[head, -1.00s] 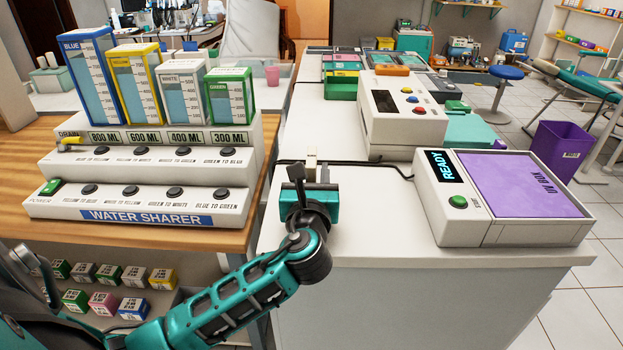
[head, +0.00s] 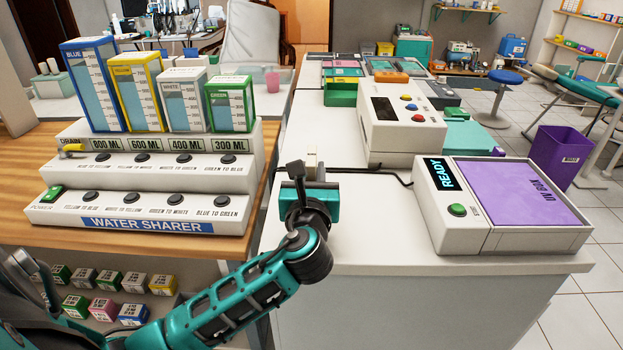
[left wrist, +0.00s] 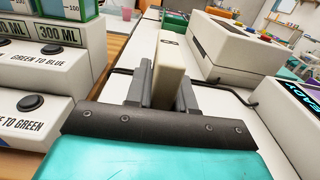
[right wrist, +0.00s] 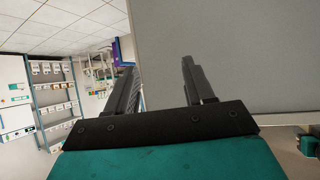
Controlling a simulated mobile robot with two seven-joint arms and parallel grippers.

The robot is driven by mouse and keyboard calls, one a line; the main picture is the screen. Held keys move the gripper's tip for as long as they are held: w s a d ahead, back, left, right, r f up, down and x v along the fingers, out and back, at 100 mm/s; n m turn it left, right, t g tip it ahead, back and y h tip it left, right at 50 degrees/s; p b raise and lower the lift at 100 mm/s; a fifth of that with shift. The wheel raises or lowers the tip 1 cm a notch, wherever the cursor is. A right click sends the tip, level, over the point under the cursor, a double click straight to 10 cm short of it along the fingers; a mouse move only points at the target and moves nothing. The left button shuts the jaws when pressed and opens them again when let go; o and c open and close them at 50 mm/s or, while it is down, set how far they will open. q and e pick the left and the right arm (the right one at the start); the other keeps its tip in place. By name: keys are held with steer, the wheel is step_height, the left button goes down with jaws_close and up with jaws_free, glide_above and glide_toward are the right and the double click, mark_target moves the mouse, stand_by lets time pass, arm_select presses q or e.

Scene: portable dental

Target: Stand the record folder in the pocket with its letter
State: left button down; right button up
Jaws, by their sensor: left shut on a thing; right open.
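My left gripper (head: 311,178) is over the near part of the white counter in the head view. It is shut on a narrow cream slab (left wrist: 168,72), which stands up between the fingers in the left wrist view. The slab looks like the record folder, with a small dark mark near its top that I cannot read. In the head view only its top (head: 312,156) shows behind the gripper. My right gripper (right wrist: 160,75) shows only in its own wrist view, open and empty beside a plain grey panel. I cannot make out a lettered pocket in any view.
The purple-lidded UV box (head: 515,193) stands right on the white counter (head: 350,225). A white device with coloured buttons (head: 400,135) is behind it, and a black cable (head: 375,170) crosses the counter. The water sharer (head: 150,180) stands left. Trays (head: 341,92) lie farther back.

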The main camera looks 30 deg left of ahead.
arm_select(q)
step_height(320, 180, up, 17)
steer(key=p, duration=0.5)
steer(key=s+d+f+m+t+h, duration=0.1)
steer(key=s+d+f+m+h, duration=0.2)
steer(key=f, duration=0.4)
steer(key=s+d+f+m+t+h, duration=0.1)
steer(key=s+d+f+m+h, duration=0.2)
steer(key=d+f+h, duration=0.3)
steer(key=shift+s+d+f+t+p, duration=0.3)
steer(key=shift+s+d+f, duration=0.45)
steer(key=shift+d, duration=0.45)
arm_select(e)
steer(key=shift+h, duration=0.4)
steer(key=shift+s+d+r, duration=0.15)
steer(key=shift+d+r, duration=0.1)
steer(key=shift+r, duration=0.4)
steer(key=shift+s+d+r, duration=0.15)
steer(key=shift+d+r, duration=0.15)
steer(key=shift+r, duration=0.35)
steer(key=shift+s+d+r, duration=0.15)
steer(key=shift+d+r, duration=0.1)
steer(key=shift+r, duration=0.4)
arm_select(q)
steer(key=shift+r, duration=0.1)
